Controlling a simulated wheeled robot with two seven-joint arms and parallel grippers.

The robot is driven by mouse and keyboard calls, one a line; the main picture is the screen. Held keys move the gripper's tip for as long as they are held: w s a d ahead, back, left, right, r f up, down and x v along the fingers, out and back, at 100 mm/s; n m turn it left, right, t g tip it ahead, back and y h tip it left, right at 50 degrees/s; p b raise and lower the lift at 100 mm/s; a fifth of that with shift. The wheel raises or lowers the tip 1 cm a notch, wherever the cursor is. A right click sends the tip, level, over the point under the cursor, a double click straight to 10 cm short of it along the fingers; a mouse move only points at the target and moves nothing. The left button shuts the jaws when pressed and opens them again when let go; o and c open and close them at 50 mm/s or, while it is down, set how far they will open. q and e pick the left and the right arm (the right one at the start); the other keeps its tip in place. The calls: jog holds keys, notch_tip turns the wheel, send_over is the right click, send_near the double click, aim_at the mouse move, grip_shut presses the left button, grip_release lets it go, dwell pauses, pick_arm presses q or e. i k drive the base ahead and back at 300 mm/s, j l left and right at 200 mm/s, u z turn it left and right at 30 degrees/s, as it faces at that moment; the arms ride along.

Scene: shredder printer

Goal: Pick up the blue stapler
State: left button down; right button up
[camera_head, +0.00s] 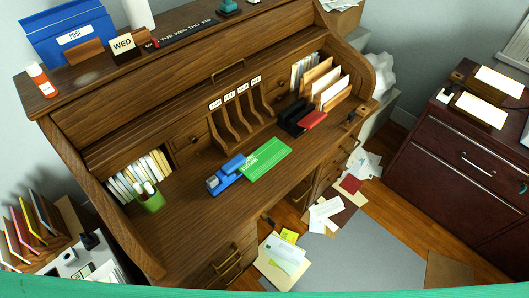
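The blue stapler (223,179) lies on the writing surface of the wooden roll-top desk (185,222), near the middle. Its right end is beside the left edge of a green card or booklet (264,159); I cannot tell whether they touch. Neither of my grippers shows in the head view.
A green pen cup (149,199) stands left of the stapler, by a row of upright books or papers. Black and red items (304,118) lie to the right. Desk surface in front of the stapler is clear. Papers (284,257) litter the floor.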

aim_at(225, 181)
jog(key=l+z, duration=0.35)
jog(key=k+l+z, duration=0.1)
jog(key=z, duration=0.3)
